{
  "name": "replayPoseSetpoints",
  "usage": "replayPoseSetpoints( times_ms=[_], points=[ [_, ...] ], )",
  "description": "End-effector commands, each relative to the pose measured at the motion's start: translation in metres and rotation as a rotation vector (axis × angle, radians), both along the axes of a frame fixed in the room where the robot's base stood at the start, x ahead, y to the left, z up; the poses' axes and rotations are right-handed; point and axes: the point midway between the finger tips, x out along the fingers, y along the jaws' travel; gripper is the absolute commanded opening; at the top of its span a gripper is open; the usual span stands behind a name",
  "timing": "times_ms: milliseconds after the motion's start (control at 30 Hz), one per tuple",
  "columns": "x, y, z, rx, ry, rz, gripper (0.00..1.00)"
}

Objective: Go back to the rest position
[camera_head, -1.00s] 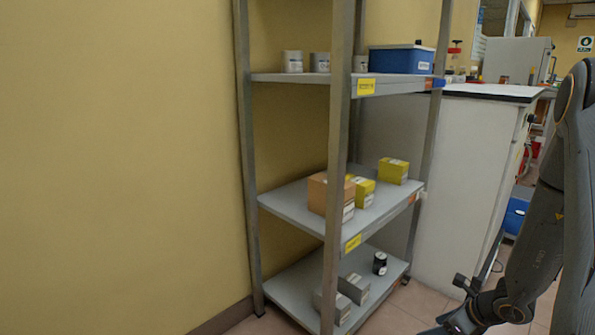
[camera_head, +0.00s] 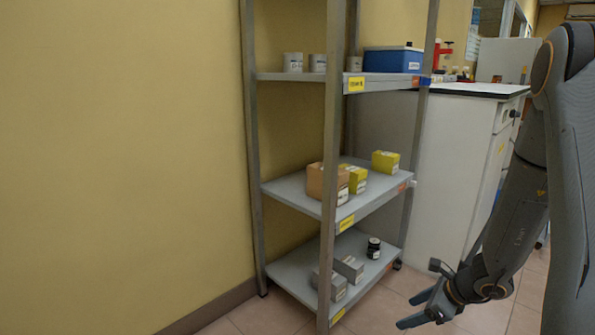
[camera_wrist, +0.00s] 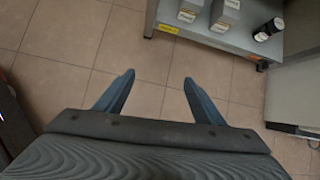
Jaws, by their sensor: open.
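My gripper (camera_head: 418,311) hangs low at the lower right of the head view, over the tiled floor and in front of the shelf rack. In the wrist view my gripper (camera_wrist: 158,90) shows its two blue fingers spread wide apart, with only floor between them. It is open and empty. My arm comes down the right side of the head view, bent at the elbow, with the fingers pointing left.
A metal shelf rack (camera_head: 333,150) stands against the yellow wall, holding boxes, white cans, a blue bin (camera_head: 393,60) and a dark jar (camera_head: 374,247). A white cabinet (camera_head: 455,165) stands right of it. The floor (camera_wrist: 65,45) below the gripper is clear.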

Motion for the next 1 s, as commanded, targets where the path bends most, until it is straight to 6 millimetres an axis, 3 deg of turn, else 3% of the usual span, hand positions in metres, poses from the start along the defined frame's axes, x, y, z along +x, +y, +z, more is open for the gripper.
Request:
replayPoseSetpoints(
  times_ms=[267, 367, 500, 700, 833, 1000],
  points=[
    [0.000, 0.092, 0.059, -0.065, -0.090, 0.375, 0.63],
    [-0.014, 0.145, 0.090, -0.104, -0.143, 0.605, 0.63],
    [-0.052, 0.219, 0.136, -0.170, -0.231, 0.977, 0.63],
    [-0.130, 0.293, 0.187, -0.273, -0.354, 1.492, 0.63],
    [-0.184, 0.320, 0.212, -0.351, -0.437, 1.816, 0.63],
    [-0.236, 0.331, 0.233, -0.444, -0.521, 2.140, 0.63]
  ],
)
